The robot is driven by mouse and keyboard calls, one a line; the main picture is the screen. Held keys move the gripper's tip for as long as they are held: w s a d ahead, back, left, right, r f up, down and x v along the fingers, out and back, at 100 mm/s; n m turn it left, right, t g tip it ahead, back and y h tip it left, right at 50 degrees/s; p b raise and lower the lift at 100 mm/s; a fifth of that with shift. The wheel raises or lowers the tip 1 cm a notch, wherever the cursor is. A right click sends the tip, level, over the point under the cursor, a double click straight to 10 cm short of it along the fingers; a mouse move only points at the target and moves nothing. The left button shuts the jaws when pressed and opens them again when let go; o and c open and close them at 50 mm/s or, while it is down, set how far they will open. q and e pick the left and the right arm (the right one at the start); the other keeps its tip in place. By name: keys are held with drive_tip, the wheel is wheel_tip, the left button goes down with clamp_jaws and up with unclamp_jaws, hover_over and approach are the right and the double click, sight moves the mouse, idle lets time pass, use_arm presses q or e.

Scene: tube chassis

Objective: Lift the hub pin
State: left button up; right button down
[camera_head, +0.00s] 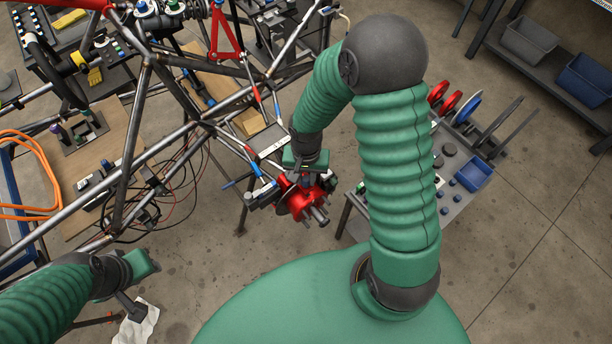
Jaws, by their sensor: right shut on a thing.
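A red hub (300,203) with grey metal stubs (319,215) sits at the outer end of the tube chassis's suspension arms, near the middle of the view. My right gripper (307,172) is right above the hub, at its upper side. It is shut on a small part there, which looks to be the hub pin; the fingers and hand hide most of it. I cannot tell if the pin is clear of the hub.
The tube chassis (140,160) fills the upper left, with cables under it. A grey bench (455,190) with a blue bin (474,174) and discs stands to the right. A shelf with a grey bin (528,40) and blue bin (585,80) is at upper right.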

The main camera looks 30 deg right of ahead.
wheel_tip(320, 180, up, 3)
drive_tip(key=p, duration=0.2)
drive_tip(key=shift+f+p, duration=0.1)
drive_tip(key=shift+p, duration=0.2)
drive_tip(key=shift+f, duration=0.15)
drive_tip(key=c, duration=1.3)
unclamp_jaws()
drive_tip(key=shift+a, duration=0.1)
drive_tip(key=shift+o, duration=0.2)
wheel_tip(320, 180, up, 17)
